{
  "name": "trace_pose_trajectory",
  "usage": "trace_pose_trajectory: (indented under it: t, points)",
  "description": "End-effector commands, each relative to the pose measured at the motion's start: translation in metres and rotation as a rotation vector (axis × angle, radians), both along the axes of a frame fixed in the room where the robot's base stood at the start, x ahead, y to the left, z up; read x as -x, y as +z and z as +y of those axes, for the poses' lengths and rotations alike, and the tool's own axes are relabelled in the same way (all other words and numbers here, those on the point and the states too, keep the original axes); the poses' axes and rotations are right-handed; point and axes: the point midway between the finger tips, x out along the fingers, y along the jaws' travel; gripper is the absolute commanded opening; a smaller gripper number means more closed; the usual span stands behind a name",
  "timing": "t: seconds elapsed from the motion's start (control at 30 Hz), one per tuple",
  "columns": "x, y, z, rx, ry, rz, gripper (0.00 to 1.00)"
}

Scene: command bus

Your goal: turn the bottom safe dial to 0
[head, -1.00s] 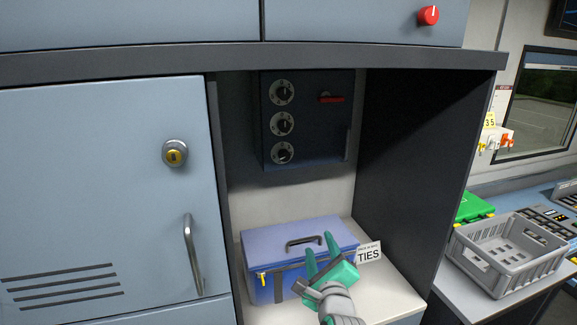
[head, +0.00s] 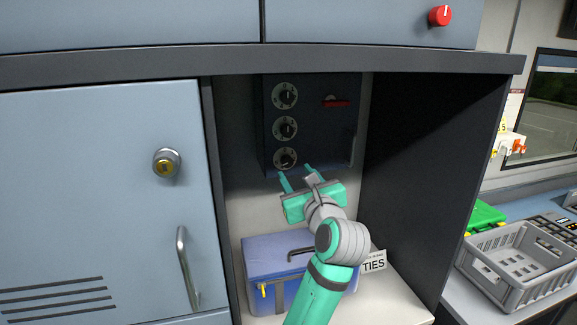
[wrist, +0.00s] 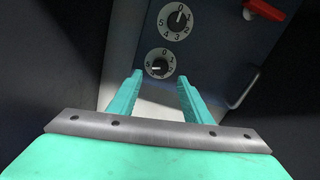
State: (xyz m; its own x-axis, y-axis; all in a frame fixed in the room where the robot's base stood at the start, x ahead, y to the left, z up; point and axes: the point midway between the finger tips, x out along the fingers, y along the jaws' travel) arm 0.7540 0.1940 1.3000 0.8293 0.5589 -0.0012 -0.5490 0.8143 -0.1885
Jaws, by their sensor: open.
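The dark safe (head: 330,135) hangs on the back wall of the open cabinet bay, with three round dials in a column on its front. The bottom safe dial (head: 285,158) is a pale disc with a dark knob; in the wrist view it (wrist: 159,63) shows digits around it, with the knob's white mark pointing left, not at the 0 at the top. My gripper (head: 297,175) is open and empty, just below and in front of the bottom dial. In the wrist view my two fingertips (wrist: 160,82) lie below the dial, one either side, apart from it.
The middle dial (head: 285,128) and top dial (head: 285,95) sit above, beside a red handle (head: 336,103). A blue toolbox (head: 262,258) and TIES sign (head: 374,262) stand on the shelf below. Dark side walls bound the bay. A grey crate (head: 515,265) stands outside at right.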

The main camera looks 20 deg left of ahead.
Motion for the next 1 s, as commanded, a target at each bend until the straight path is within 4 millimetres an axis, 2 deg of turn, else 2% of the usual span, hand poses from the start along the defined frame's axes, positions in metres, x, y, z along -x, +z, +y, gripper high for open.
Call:
trace_pose_trajectory:
  t: [0.1, 0.33, 0.53, 0.8, 0.83, 1.0]
  points:
    - [-0.019, 0.000, 0.013, 0.001, 0.000, 0.001, 0.45]
    - [-0.046, 0.000, 0.030, 0.001, -0.001, -0.001, 0.45]
    - [-0.055, 0.000, 0.041, 0.001, 0.003, -0.001, 0.45]
    - [-0.056, 0.000, 0.043, 0.002, 0.004, -0.001, 0.45]
    - [-0.056, 0.000, 0.043, 0.002, 0.005, -0.001, 0.43]
    - [-0.056, 0.000, 0.043, 0.002, 0.004, -0.001, 0.04]
